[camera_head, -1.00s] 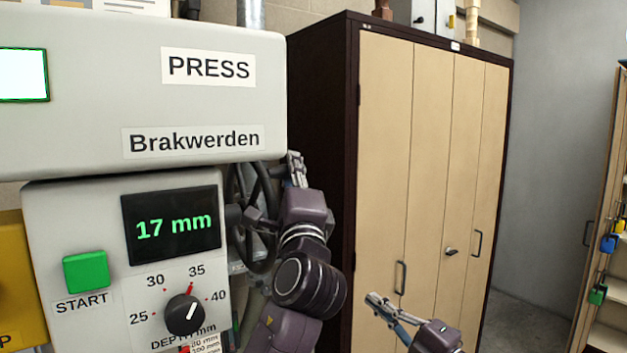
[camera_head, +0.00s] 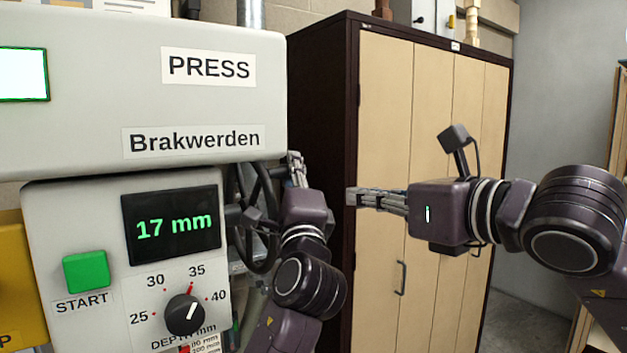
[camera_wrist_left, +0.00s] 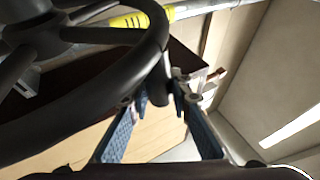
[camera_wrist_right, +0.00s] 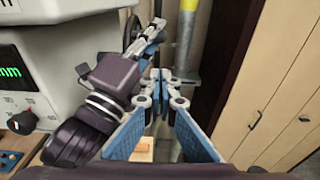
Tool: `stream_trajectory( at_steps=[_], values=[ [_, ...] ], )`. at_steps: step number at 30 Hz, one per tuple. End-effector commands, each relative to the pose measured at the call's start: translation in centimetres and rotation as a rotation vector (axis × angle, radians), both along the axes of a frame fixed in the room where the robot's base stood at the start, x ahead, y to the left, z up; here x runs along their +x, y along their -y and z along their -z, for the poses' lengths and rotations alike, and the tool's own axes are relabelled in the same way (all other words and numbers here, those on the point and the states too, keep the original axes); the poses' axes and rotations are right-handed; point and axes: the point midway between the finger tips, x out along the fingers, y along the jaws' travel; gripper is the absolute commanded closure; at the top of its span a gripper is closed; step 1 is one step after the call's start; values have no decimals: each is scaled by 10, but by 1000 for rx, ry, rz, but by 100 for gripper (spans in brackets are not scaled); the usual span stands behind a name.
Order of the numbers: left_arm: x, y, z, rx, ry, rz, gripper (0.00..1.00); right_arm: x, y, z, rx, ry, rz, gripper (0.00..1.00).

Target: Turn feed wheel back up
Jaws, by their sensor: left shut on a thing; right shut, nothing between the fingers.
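The feed wheel (camera_head: 266,185) is a dark spoked wheel at the right side of the press, partly hidden behind my left arm. It fills much of the left wrist view (camera_wrist_left: 100,92). My left gripper (camera_head: 294,165) is at the wheel's right edge. My right gripper (camera_head: 352,196) is shut and empty, held in the air right of the left arm and apart from the wheel. In the right wrist view its fingertips (camera_wrist_right: 162,88) meet. The press display (camera_head: 172,224) reads 17 mm.
The press front has a green START button (camera_head: 86,271) and a black depth knob (camera_head: 185,315). A tall beige cabinet (camera_head: 430,120) stands behind the right gripper. A pipe with a yellow band (camera_wrist_right: 187,40) runs upright near the wheel. Shelving stands at the far right.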

Motion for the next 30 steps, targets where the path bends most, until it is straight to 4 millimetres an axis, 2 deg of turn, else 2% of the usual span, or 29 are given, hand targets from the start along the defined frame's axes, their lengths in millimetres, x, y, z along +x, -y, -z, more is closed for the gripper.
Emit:
stream_trajectory(
  at_steps=[7, 18, 24, 30],
  values=[
    [0, 0, -1, -1, 3, 2, 100, 20, -14, 8, -22, -5, 12, 100],
    [0, 0, -1, 0, 3, 2, 100, 82, -59, 19, -21, -4, 12, 100],
    [0, 0, -1, 0, 2, 2, 100, 98, -71, 2, -21, -2, 11, 100],
    [0, 0, -1, 0, 2, 1, 100, 105, -76, -4, -21, -3, 11, 100]
  ],
)
